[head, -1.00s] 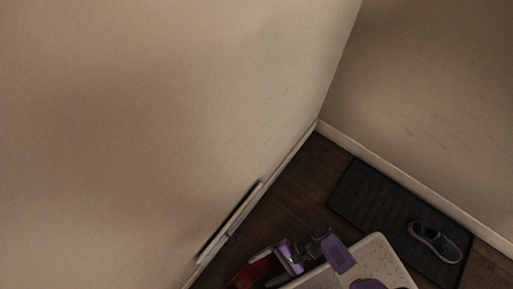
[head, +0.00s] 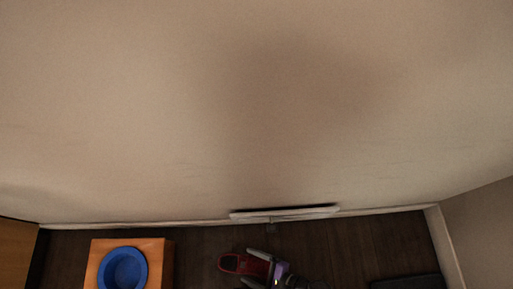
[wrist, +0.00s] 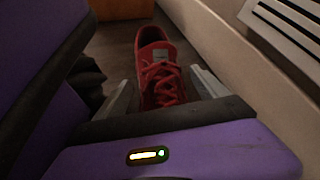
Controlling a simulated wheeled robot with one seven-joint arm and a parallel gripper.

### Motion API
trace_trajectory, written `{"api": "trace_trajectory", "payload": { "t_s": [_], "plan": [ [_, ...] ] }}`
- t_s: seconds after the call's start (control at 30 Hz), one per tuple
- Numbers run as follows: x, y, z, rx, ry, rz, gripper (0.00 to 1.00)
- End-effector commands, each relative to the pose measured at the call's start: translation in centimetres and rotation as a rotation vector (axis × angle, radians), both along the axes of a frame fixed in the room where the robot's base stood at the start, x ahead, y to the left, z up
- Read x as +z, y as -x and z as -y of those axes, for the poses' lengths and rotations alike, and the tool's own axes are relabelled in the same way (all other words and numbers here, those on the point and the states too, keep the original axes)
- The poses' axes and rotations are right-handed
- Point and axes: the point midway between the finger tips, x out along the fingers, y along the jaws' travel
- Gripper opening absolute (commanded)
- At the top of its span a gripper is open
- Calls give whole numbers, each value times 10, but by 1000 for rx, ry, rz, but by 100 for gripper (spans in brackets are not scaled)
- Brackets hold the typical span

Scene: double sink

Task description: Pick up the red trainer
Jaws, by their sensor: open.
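The red trainer (head: 240,263) lies on the dark wooden floor near the wall, at the bottom middle of the head view. In the wrist view the red trainer (wrist: 159,70) is straight ahead, its laces towards the camera and its near end hidden behind the gripper's body. My gripper (head: 256,268) is open at the trainer's right end in the head view. In the wrist view my gripper's two fingers (wrist: 161,90) stand either side of the trainer. I cannot tell whether they touch it.
A white wall vent (head: 285,213) is on the wall behind the trainer, close to the gripper. A wooden box (head: 162,262) with a blue bowl (head: 123,270) stands to the left. A dark mat (head: 408,283) lies to the right. Bare floor lies between box and trainer.

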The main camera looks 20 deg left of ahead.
Motion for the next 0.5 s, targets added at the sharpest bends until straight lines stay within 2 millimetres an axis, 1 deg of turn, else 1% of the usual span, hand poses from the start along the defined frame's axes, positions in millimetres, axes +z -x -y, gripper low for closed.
{"api": "trace_trajectory", "payload": {
  "t_s": [0.1,0.27,0.37,0.5],
  "plan": [
    [-2,0,-3,0,1,0,83],
    [-1,0,-3,0,1,0,83],
    [-1,0,-3,0,1,0,65],
    [-1,0,-3,-1,1,1,37]
  ]
}}
